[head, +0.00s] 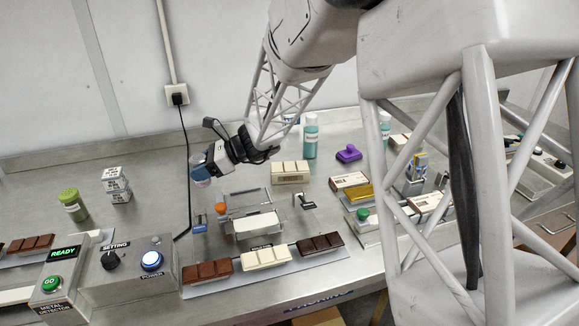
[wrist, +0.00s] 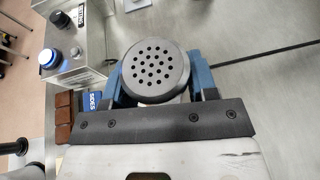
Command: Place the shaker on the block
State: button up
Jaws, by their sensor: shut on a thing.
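My gripper (wrist: 160,78) is shut on a shaker (wrist: 155,70), whose round grey perforated lid faces the wrist camera between the blue fingers. In the head view my gripper (head: 203,168) is left of the clear tray, apparently above the steel bench; the shaker's body is mostly hidden there. Which thing is the block is not certain.
A green-lidded jar (head: 73,205) stands at left, a teal bottle (head: 310,137) at back. A control box (head: 128,268), chocolate bars (head: 208,271) and a clear tray holding a white slab (head: 255,224) are in front. A cable (head: 187,150) hangs behind the gripper.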

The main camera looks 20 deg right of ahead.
jog(key=s+d+m+t+h, duration=0.1)
jog(key=s+d+m+t, duration=0.2)
jog(key=d, duration=1)
jog(key=s+d+m+t+h, duration=0.1)
jog(key=s+d+m+t, duration=0.1)
jog(key=d, duration=1.1)
jog(key=shift+s+d+m+t, duration=0.2)
jog(key=shift+s+m+t, duration=0.2)
jog(key=shift+s+t, duration=0.55)
jog(key=shift+s+g, duration=0.15)
jog(key=shift+g, duration=0.1)
send_over(290, 166)
jog(key=shift+w+f, duration=0.2)
jog(key=shift+f, duration=0.6)
jog(key=shift+f, duration=1.75)
jog(key=shift+f, duration=0.15)
